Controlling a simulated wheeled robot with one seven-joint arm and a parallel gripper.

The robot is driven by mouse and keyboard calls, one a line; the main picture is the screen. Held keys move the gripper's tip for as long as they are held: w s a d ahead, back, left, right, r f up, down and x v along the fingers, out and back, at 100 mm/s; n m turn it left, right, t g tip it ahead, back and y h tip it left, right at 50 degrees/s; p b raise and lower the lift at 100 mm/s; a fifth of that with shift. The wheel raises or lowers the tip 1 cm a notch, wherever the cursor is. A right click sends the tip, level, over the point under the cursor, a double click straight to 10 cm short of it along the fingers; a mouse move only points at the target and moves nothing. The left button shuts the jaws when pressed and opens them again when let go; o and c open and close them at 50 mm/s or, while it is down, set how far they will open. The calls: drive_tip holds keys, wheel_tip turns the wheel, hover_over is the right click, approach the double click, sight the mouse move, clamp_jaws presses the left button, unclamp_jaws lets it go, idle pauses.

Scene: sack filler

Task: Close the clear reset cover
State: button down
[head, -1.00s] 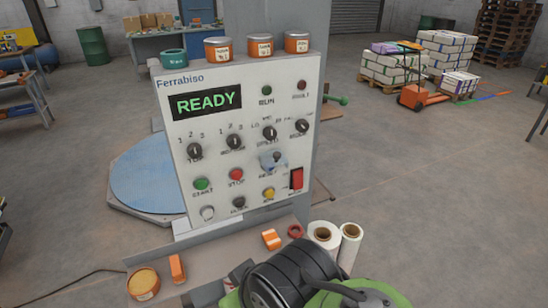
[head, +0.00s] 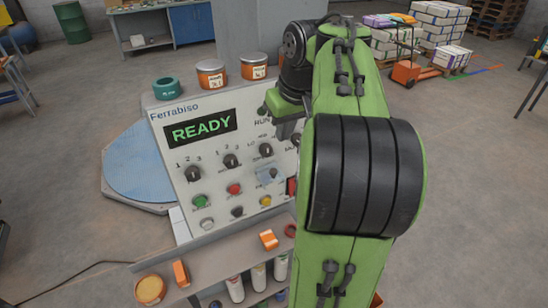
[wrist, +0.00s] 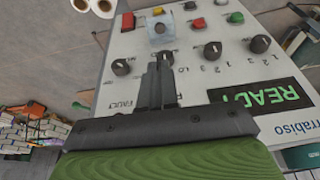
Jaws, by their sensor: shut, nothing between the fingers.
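The clear reset cover (head: 269,176) is a small pale, see-through piece on the lower right part of the grey control panel (head: 215,180). In the wrist view the cover (wrist: 160,29) shows upside down near the top edge, with a round grey part seen through it. I cannot tell its exact angle. My gripper (wrist: 158,68) is shut and empty. Its fingertips are in front of the panel, apart from the cover, among the selector knobs. In the head view my gripper (head: 292,135) is above and right of the cover, partly hidden by my arm.
Selector knobs (head: 231,160) and coloured buttons (head: 234,189) surround the cover. A red rocker switch (wrist: 128,21) is close beside it. Orange tins (head: 212,74) and a teal tape roll (head: 166,88) stand on the panel's top. A shelf (head: 212,256) with loose items is below.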

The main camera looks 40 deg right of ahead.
drive_tip(key=b, duration=0.2)
hover_over(273, 170)
drive_tip(key=s, duration=0.1)
wheel_tip(273, 170, down, 7)
wheel_tip(273, 170, down, 5)
drive_tip(key=shift+a+r+b, duration=0.1)
drive_tip(key=shift+a+b, duration=0.05)
drive_tip(key=shift+b, duration=0.3)
drive_tip(key=shift+f, duration=0.2)
